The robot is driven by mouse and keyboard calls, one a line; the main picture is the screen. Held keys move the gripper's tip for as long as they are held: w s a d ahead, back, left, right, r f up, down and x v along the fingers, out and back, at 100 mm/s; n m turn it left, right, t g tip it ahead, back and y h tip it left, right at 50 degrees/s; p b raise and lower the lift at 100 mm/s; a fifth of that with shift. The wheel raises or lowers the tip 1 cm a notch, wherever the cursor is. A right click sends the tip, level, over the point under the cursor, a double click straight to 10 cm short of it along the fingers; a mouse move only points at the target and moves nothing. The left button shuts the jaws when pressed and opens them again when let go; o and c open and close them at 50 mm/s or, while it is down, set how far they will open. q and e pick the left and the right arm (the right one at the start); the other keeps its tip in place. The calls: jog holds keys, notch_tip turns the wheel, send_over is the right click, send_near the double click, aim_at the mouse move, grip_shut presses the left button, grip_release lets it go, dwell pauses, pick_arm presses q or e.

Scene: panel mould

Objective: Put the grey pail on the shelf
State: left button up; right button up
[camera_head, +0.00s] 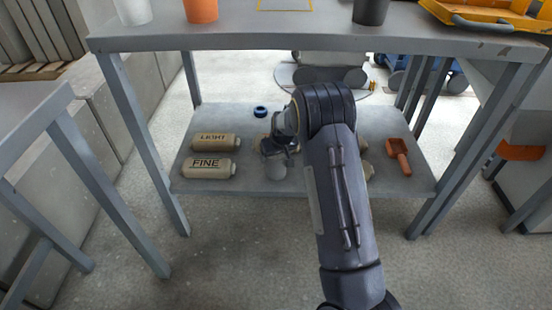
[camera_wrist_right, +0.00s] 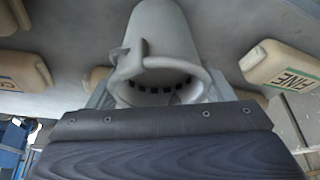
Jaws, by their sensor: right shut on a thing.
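The grey pail (camera_head: 275,169) is at the lower shelf (camera_head: 240,186) of the grey bench, left of my right forearm. My right gripper (camera_head: 276,150) is shut on it from above. In the right wrist view the pail (camera_wrist_right: 165,35) fills the middle, its open mouth towards the camera and a small tab at its rim, between the two fingers. Whether its base touches the shelf cannot be told. My left gripper is not in view.
On the shelf are bags marked LIGHT (camera_head: 214,142) and FINE (camera_head: 207,168), a blue ring (camera_head: 260,111) and an orange scoop (camera_head: 398,156). My forearm partly hides beige bags (camera_head: 367,171). The bench top (camera_head: 240,32) overhangs, with white, orange (camera_head: 201,10) and dark (camera_head: 371,11) containers.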

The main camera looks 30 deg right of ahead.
jog(key=shift+f, duration=0.25)
jog(key=o, duration=1.7)
